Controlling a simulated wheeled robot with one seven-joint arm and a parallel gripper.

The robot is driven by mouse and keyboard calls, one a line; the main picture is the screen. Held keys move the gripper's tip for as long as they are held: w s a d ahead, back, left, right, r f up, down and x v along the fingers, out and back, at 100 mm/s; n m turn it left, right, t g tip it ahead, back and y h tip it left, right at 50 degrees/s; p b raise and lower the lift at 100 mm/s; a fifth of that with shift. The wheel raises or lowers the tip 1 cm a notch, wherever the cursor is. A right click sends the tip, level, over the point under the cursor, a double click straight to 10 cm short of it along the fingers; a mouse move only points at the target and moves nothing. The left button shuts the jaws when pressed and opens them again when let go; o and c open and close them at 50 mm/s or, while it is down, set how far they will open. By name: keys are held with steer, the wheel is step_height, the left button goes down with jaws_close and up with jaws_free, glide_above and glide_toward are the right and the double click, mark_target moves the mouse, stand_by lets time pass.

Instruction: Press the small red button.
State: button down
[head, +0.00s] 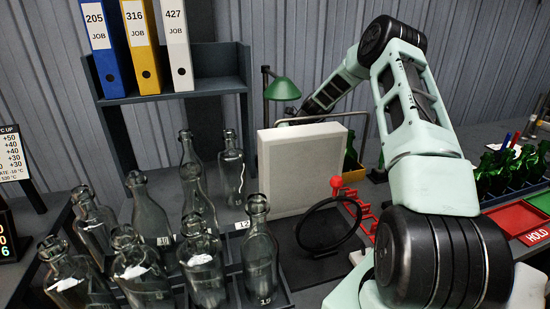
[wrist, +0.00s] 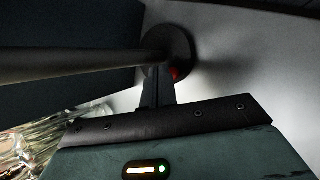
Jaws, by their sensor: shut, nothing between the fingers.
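In the wrist view, a small red spot (wrist: 174,73), which looks like the red button, shows at the lower edge of a dark round part (wrist: 180,42). My gripper (wrist: 161,70) points at it with its fingers together and empty. The fingertips overlap the dark round part just left of the red and hide some of it. I cannot tell whether they touch. In the head view my arm reaches behind the pale grey box (head: 300,165), so my gripper and the button are hidden there.
A grey bar (wrist: 80,62) crosses the wrist view close to my fingers. In the head view, a black ring (head: 328,229) and a red ball (head: 337,182) stand before the box. Glass bottles (head: 200,262) crowd the left; a green lamp (head: 283,89) stands behind.

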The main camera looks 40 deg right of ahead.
steer(key=shift+f, duration=0.4)
stand_by(0.7)
steer(key=shift+r+p, duration=0.9)
steer(key=shift+p, duration=0.15)
step_height(320, 180, up, 6)
steer(key=p, duration=0.5)
stand_by(0.3)
